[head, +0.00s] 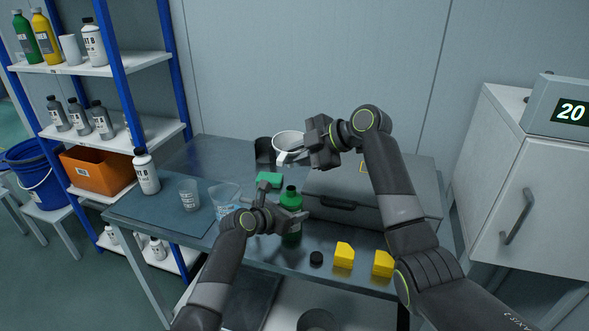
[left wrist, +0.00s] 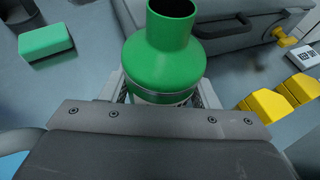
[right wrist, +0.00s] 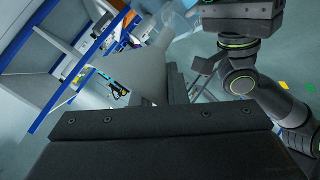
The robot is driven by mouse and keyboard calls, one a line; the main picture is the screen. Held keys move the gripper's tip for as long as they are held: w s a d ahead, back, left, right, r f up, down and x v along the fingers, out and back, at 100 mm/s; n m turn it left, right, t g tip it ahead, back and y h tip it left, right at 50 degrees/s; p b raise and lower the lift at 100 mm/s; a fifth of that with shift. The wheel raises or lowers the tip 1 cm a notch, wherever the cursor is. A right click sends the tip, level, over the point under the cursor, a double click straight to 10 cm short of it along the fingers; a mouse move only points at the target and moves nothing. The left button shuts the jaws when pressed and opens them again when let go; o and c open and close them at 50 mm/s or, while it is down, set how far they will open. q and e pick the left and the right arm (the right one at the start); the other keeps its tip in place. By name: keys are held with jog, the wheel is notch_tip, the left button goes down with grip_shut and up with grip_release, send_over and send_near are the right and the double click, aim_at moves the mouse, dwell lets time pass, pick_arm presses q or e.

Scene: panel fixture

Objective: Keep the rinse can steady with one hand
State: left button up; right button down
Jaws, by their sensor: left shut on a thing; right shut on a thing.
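The green can (head: 291,197), open at the top, stands upright at the table's front. My left gripper (head: 288,218) is shut around its body; in the left wrist view the green can (left wrist: 165,60) sits between the fingers, its lower part hidden by the gripper. My right gripper (head: 303,152) is shut on a white, wide-mouthed vessel (head: 287,141) and holds it above and behind the can.
A black cap (head: 316,258) and two yellow blocks (head: 344,255) lie at the front edge. A green block (head: 270,180) and a grey case (head: 345,210) are behind. Clear beakers (head: 226,194) and a white bottle (head: 146,172) stand left.

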jog(key=shift+r, duration=0.3)
pick_arm(q)
jog(key=o, duration=1.2)
jog(key=shift+o, duration=0.2)
pick_arm(e)
notch_tip(320, 180, up, 6)
jog(key=p, duration=0.6)
jog(key=shift+r+p, duration=0.5)
jog(key=shift+p, duration=0.05)
jog(key=shift+r, duration=0.15)
pick_arm(q)
jog(key=r+v, duration=0.1)
jog(key=v, duration=1.6)
jog(key=shift+r, duration=0.15)
